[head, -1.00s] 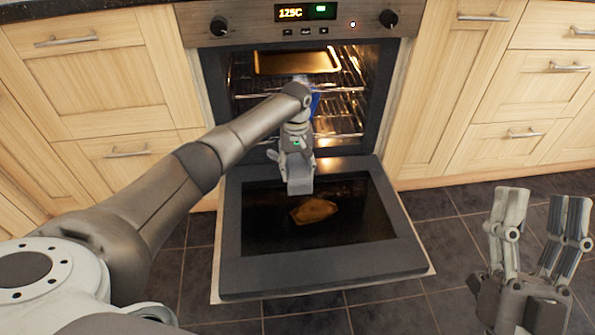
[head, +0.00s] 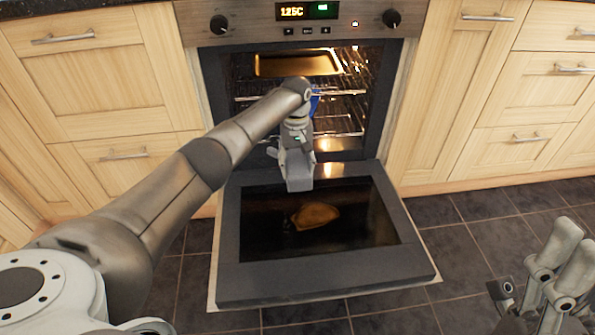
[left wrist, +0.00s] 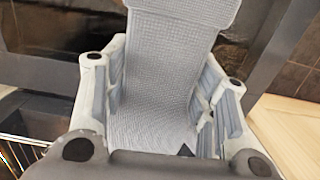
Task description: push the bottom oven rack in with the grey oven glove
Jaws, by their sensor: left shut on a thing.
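My left gripper (head: 297,163) is shut on the grey oven glove (head: 299,183), over the inner end of the lowered oven door. In the left wrist view the ribbed glove (left wrist: 170,50) sits between both fingers and extends past them. The bottom oven rack (head: 345,135) shows low in the lit oven, behind and right of the gripper; my left arm hides part of it. I see no contact between glove and rack. Some wires show at the lower left of the left wrist view. My right gripper (head: 545,275) is empty, apparently open, and partly cut off at the lower right.
The oven door (head: 325,283) lies open, with a brownish patch on its glass, perhaps a reflection. A higher rack (head: 345,93) and a shallow golden tray (head: 298,64) are above the bottom rack. Wooden cupboards flank the oven. Dark floor tiles (head: 465,245) are clear at the right.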

